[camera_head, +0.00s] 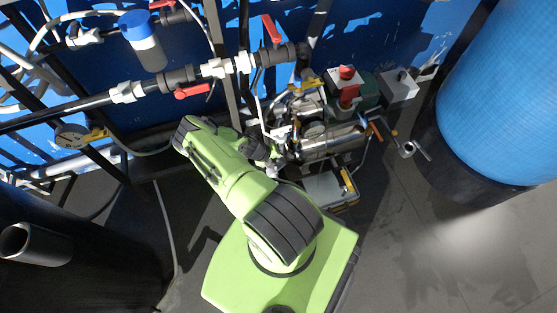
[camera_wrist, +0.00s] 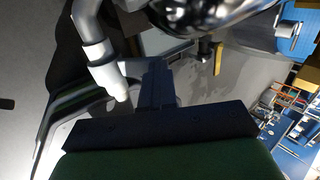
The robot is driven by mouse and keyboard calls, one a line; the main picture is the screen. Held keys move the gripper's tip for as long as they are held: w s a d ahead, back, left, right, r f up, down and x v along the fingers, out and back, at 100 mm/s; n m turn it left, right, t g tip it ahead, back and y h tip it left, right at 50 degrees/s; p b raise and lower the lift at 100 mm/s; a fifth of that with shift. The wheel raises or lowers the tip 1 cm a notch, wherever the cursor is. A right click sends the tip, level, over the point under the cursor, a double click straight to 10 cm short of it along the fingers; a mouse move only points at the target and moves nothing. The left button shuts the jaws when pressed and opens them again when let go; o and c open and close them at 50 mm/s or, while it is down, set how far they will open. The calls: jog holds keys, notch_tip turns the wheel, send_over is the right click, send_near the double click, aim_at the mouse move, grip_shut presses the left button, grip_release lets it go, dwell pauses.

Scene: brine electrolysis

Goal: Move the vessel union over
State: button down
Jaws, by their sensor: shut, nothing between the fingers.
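Which fitting is the vessel union I cannot tell for sure. In the wrist view, a white collar-like fitting (camera_wrist: 105,72) sits on a grey curved pipe (camera_wrist: 88,22), just left of my gripper (camera_wrist: 158,72). My gripper's dark fingers are together and empty, pointing toward a shiny metal body (camera_wrist: 215,15). I see no clear contact with the white fitting. In the head view, white union fittings (camera_head: 127,92) and (camera_head: 216,68) sit on the dark pipe at upper left. My fingertips are hard to make out there, beside the pump equipment.
The metal pump assembly (camera_head: 333,142) with valves and red knobs stands beyond my arm. Red-handled valves (camera_head: 271,29) and a blue-capped filter (camera_head: 142,40) line the pipework. A big blue tank (camera_head: 505,90) stands at right. Grey floor (camera_head: 430,250) is open at lower right.

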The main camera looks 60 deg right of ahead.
jog(key=shift+s+d, duration=0.1)
jog(key=shift+s, duration=0.15)
jog(key=p+v, duration=0.5)
jog(key=v, duration=1.1)
jog(key=shift+w, duration=0.2)
jog(key=shift+f, duration=0.15)
